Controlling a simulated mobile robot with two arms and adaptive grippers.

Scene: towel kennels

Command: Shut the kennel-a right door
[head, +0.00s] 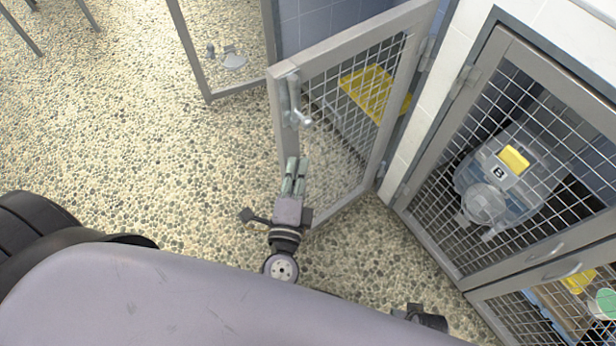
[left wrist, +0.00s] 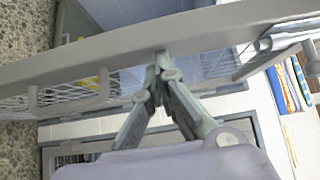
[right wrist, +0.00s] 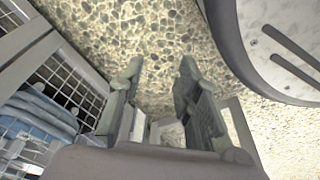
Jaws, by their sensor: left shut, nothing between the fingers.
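The mesh door with a grey frame (head: 283,125) stands swung open in the middle of the head view, with a latch handle (head: 297,113) near its free upper corner. I take it as the kennel-a right door; no label on it is readable. My left gripper (head: 291,166) is shut and empty at the door's free edge, below the latch. In the left wrist view its fingertips (left wrist: 162,66) meet at the door's frame bar (left wrist: 110,55), touching or almost touching it. My right gripper (right wrist: 158,72) is open and empty above the pebbled floor.
Another open door frame (head: 190,55) stands at the upper left, by a blue-tiled wall. A closed mesh door (head: 440,235) on the right has a blue carrier marked B (head: 510,175) behind it.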

